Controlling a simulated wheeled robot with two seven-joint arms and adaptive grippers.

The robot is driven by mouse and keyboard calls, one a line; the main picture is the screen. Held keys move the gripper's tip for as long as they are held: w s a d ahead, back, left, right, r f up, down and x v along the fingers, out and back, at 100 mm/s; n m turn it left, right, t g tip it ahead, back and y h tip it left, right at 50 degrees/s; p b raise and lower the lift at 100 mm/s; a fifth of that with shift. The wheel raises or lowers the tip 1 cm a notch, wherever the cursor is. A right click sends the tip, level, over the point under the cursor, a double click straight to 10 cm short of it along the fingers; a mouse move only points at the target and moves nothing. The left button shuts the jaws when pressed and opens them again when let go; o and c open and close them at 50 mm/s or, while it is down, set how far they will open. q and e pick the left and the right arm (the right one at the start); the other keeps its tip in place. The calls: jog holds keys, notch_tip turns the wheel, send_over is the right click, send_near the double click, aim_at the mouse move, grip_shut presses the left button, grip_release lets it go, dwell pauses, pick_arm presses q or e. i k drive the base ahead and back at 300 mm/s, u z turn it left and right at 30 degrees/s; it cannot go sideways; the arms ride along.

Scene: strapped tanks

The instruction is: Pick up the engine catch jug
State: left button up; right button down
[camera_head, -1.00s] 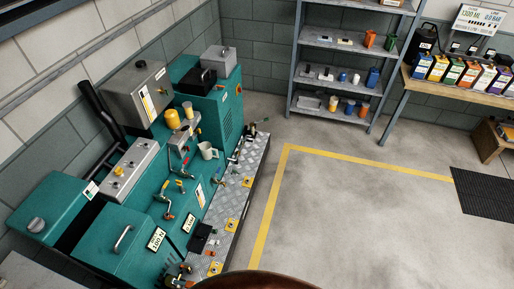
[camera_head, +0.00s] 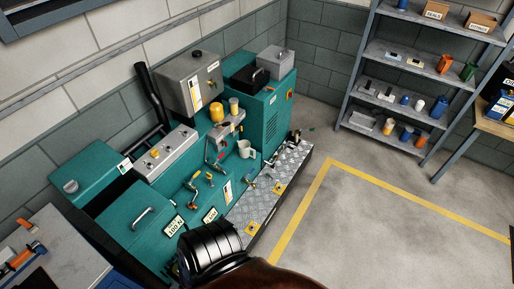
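A small white jug with a handle (camera_head: 244,149) stands upright on the teal machine (camera_head: 133,224), beside the valves and near the metal tread-plate step (camera_head: 262,203). I take it for the engine catch jug, but no label on it can be read. A black ribbed part of my own body shows at the bottom centre, well in front of the jug and apart from it. Neither gripper's fingers show in this view.
Valves with coloured handles (camera_head: 193,186) and a yellow-topped cylinder (camera_head: 216,111) sit close to the jug. A grey shelf rack (camera_head: 398,95) stands at the back right. A workbench (camera_head: 62,247) is at lower left. The floor inside the yellow line (camera_head: 390,195) is clear.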

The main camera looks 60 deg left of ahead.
aim_at(244, 146)
jog(key=i, duration=0.45)
jog(key=u, duration=1.85)
jog(key=i, duration=1.25)
jog(key=z, duration=0.15)
